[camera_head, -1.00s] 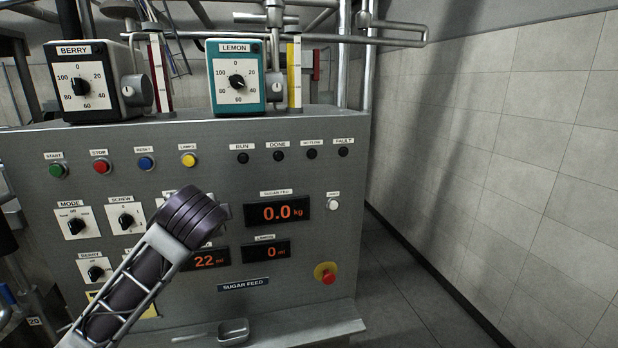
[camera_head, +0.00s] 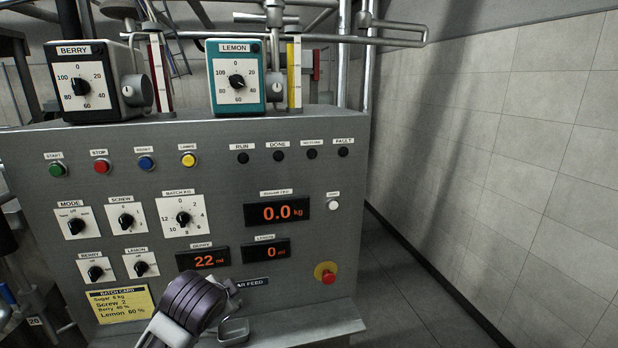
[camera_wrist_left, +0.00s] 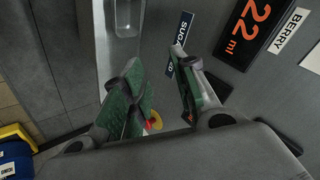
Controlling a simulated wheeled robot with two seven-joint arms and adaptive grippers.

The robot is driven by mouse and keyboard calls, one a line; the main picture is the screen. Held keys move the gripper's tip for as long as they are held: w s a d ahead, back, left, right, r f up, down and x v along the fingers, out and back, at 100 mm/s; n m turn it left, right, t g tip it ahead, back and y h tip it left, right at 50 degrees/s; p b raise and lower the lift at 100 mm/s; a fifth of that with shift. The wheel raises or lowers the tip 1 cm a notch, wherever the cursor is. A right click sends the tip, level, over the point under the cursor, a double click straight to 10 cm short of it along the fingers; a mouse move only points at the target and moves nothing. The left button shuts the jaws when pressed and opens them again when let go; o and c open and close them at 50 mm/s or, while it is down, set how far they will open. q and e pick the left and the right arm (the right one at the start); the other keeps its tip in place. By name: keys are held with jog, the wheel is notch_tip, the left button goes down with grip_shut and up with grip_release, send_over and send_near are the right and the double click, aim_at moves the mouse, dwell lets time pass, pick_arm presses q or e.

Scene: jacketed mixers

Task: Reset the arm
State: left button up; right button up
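My left arm (camera_head: 190,305) comes in at the bottom of the head view, in front of the lower part of the grey control panel (camera_head: 215,140). The blue reset button (camera_head: 146,163) is in the upper row, clear of the arm. My right gripper is not in view.
A red emergency stop (camera_head: 328,277) is at lower right. The berry (camera_head: 88,82) and lemon (camera_head: 236,76) dial boxes stand on top.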

pick_arm(q)
jog(key=s+a+f+n+g+h, duration=0.1)
jog(key=s+f+n+g, duration=0.25)
jog(key=s+f, duration=0.7)
jog(key=s+a+f+n+g, duration=0.2)
jog(key=s+f+n, duration=0.2)
jog(key=s+f, duration=0.65)
notch_tip(320, 180, down, 34)
jog(key=s+f+b, duration=0.1)
jog(key=s+b, duration=0.1)
jog(key=s, duration=0.1)
jog(key=s+a+f+g+b, duration=0.1)
jog(key=s+a+f, duration=0.1)
jog(key=s+f, duration=0.8)
jog(key=s+a+f+g+b, duration=0.1)
jog(key=s+a+f, duration=0.1)
jog(key=s+f, duration=0.9)
jog(key=shift+s+f, duration=0.25)
jog(key=shift+s, duration=0.4)
